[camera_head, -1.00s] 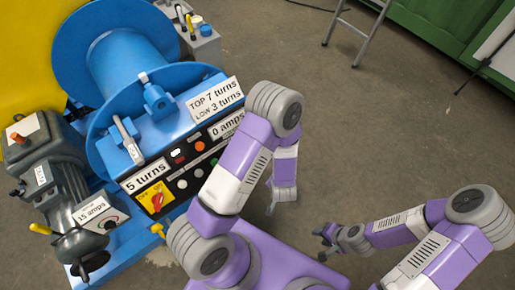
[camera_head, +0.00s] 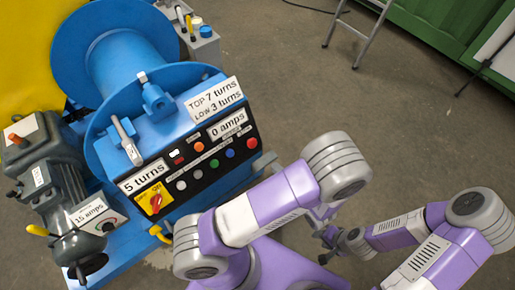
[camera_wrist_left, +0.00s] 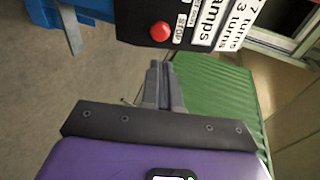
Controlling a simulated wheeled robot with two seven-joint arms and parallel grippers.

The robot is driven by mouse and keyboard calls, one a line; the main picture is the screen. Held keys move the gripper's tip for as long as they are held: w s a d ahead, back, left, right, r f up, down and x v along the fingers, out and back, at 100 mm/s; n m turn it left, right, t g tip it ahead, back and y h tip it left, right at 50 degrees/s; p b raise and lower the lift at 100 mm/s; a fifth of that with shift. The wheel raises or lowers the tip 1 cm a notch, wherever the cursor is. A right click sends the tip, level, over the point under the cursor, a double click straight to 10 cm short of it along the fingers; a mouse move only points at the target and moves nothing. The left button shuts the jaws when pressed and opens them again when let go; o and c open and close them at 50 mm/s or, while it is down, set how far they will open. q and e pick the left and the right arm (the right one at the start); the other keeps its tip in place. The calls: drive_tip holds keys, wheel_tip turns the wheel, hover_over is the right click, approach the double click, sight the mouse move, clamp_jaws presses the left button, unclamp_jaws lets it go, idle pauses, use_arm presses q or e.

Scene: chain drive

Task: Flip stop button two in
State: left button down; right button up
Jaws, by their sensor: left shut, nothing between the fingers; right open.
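The black control panel (camera_head: 215,165) on the blue winch carries several round buttons. A red button (camera_head: 252,143) sits at its right end, and white, green and blue ones lie to its left. In the left wrist view a red button (camera_wrist_left: 160,31) shows beside a STOP label. I cannot tell from the labels which is button two. My left gripper (camera_wrist_left: 163,70) is shut and empty, with its tips apart from the red button; in the head view it is mostly hidden behind my left arm. My right gripper (camera_head: 328,240) is open and empty at the lower middle, away from the panel.
The blue winch drum (camera_head: 115,65) stands behind the panel. A grey motor (camera_head: 55,180) is at the left. A red and yellow switch (camera_head: 155,199) sits left of the buttons. A ladder (camera_head: 355,35) stands at the back.

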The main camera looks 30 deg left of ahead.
sight(253, 144)
use_arm(q)
drive_tip(key=b+x, duration=0.5)
drive_tip(key=x, duration=0.8)
drive_tip(key=shift+w+a+f, duration=0.1)
drive_tip(key=shift+w+a, duration=0.05)
drive_tip(key=shift+a, duration=0.1)
drive_tip(key=shift+w+a, duration=0.1)
drive_tip(key=shift+a, duration=0.1)
drive_tip(key=shift+a, duration=0.1)
